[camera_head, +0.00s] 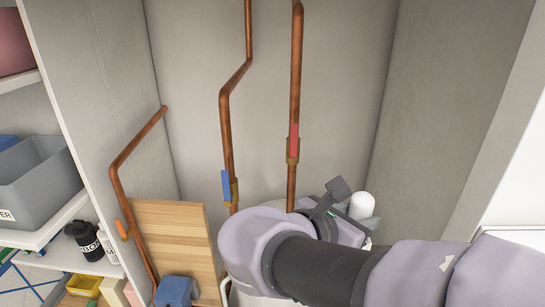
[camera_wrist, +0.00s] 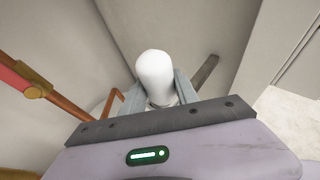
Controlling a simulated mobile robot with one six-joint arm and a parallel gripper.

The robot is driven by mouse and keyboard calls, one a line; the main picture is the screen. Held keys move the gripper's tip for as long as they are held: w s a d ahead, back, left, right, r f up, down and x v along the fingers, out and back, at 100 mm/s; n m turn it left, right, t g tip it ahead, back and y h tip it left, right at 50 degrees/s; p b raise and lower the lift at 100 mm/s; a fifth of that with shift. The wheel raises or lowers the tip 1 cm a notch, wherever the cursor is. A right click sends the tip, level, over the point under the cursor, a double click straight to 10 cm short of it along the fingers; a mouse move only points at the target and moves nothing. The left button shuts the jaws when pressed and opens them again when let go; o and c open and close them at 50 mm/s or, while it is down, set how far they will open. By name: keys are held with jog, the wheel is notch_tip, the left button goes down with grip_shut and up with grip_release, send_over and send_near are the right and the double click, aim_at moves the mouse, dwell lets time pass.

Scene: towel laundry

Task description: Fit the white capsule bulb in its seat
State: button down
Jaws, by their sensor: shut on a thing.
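The white capsule bulb (camera_head: 361,205) stands out at the far end of my gripper, right of centre in the head view. In the wrist view the bulb (camera_wrist: 155,72) has its rounded end up, and its lower part sits between the two grey fingers. My gripper (camera_wrist: 160,88) is shut on it. In the head view my gripper (camera_head: 364,217) is partly hidden behind my wrist. I cannot make out the bulb's seat in either view.
Copper pipes with a blue-handled valve (camera_head: 227,186) and a red-handled valve (camera_head: 293,145) rise left of my gripper. A wooden board (camera_head: 175,232) leans at the left wall. Shelves hold a grey bin (camera_head: 38,180). A dark grey bar (camera_wrist: 207,70) shows right of the bulb.

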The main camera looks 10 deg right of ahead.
jog(key=c, duration=0.8)
grip_release()
jog(key=shift+c, duration=0.2)
